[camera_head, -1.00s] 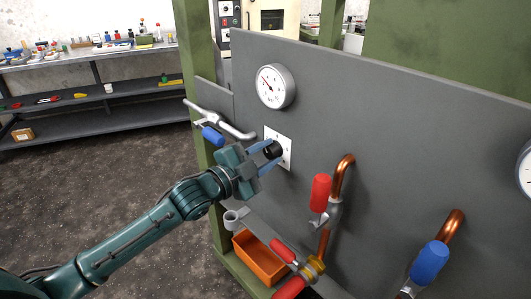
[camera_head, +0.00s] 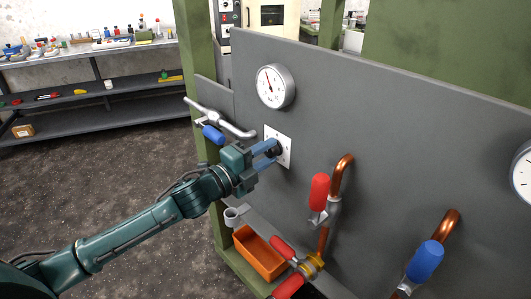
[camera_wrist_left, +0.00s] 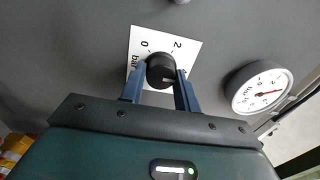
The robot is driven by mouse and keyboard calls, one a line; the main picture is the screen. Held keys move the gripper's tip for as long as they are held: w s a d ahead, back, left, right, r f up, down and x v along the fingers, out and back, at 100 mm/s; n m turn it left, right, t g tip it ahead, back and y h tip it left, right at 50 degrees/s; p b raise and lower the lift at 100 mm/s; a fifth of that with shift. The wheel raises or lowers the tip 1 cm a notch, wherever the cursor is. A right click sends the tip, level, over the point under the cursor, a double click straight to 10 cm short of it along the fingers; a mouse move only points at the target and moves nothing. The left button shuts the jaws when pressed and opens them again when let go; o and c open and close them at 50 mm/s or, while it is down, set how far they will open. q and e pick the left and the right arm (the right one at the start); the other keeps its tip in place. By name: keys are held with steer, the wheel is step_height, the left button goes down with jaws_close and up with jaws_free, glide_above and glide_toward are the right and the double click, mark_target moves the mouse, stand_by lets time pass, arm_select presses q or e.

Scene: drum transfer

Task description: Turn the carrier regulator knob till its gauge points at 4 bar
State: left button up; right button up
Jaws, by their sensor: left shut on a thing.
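The black regulator knob (camera_wrist_left: 160,68) sits on a white scale plate (camera_wrist_left: 186,47) on the grey panel, with 0, 2 and "bar" readable in the left wrist view. My left gripper (camera_head: 274,149) is shut on the knob, one blue finger on each side; the fingers also show in the left wrist view (camera_wrist_left: 160,80). The round white gauge (camera_head: 271,86) is above the knob in the head view, its needle pointing up and slightly left. The gauge also shows at the right of the left wrist view (camera_wrist_left: 257,88); its numbers are too small to read surely. My right gripper is not in view.
A red-handled valve (camera_head: 319,192) and a blue-handled valve (camera_head: 426,262) on copper pipes stick out right of the knob. A metal lever with a blue grip (camera_head: 212,134) is to the left. An orange bin (camera_head: 258,252) sits below.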

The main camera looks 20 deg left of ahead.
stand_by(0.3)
arm_select(q)
steer(key=o, duration=1)
steer(key=shift+c, duration=0.2)
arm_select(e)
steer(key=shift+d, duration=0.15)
arm_select(q)
steer(key=b+v, duration=0.2)
steer(key=v, duration=1.1)
steer(key=shift+b, duration=0.4)
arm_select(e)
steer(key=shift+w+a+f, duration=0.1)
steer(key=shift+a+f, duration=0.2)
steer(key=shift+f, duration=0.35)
